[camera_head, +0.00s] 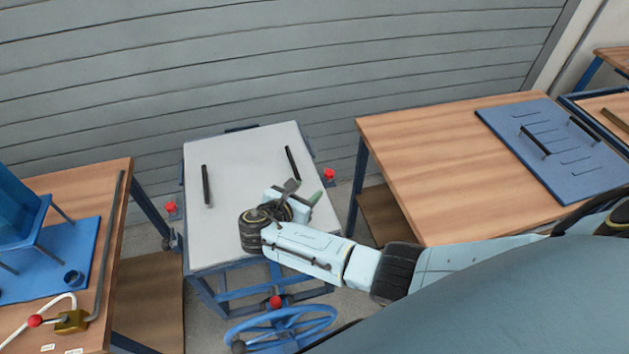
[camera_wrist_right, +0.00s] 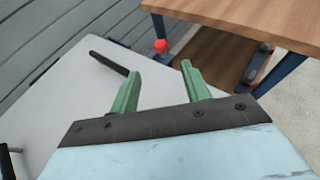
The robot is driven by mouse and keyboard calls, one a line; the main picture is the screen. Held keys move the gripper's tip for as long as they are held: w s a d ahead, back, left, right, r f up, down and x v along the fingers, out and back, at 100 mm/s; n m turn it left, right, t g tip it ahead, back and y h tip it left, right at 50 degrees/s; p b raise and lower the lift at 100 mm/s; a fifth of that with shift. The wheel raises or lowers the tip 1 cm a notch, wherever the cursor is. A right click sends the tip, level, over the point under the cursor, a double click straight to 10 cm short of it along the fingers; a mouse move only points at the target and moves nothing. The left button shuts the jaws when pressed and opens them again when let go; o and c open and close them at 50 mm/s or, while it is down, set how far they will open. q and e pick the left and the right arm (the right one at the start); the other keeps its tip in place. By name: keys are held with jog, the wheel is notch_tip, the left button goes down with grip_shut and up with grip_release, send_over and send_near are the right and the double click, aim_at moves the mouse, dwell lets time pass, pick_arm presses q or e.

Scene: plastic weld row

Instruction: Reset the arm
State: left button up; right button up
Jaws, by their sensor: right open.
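My right arm reaches in from the right in the head view, and its gripper (camera_head: 309,192) is over the front right part of a white-topped table (camera_head: 240,155). In the right wrist view the two green fingers of this gripper (camera_wrist_right: 160,88) stand apart with nothing between them. A dark bar handle (camera_head: 292,163) on the white top lies just beyond the gripper; it also shows in the wrist view (camera_wrist_right: 109,63). A second dark handle (camera_head: 206,185) is at the left of the white top. My left gripper is not in view.
A wooden table (camera_head: 430,160) at right carries a blue panel (camera_head: 555,155) with dark handles. A wooden table (camera_head: 105,215) at left holds a blue mat, a blue chair-like part and a brass block (camera_head: 71,321). Red knobs (camera_head: 328,174) flank the white table. A blue handwheel (camera_head: 290,325) is in front.

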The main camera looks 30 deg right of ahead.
jog(key=shift+s+a+r, duration=0.25)
jog(key=shift+s+a, duration=0.1)
jog(key=shift+a, duration=0.15)
